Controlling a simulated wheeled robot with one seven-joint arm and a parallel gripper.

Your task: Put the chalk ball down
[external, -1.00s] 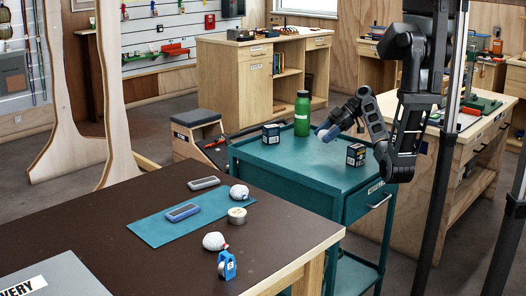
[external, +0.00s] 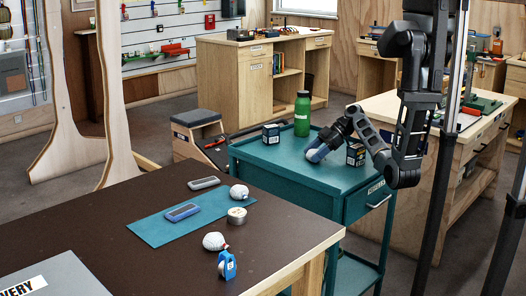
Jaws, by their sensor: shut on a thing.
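My gripper (external: 321,147) is low over the green trolley top (external: 290,165), pointing down and to the left.
The trolley's front left is clear. The dark table (external: 130,235) holds a teal mat (external: 150,230) and a blue device (external: 183,212).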

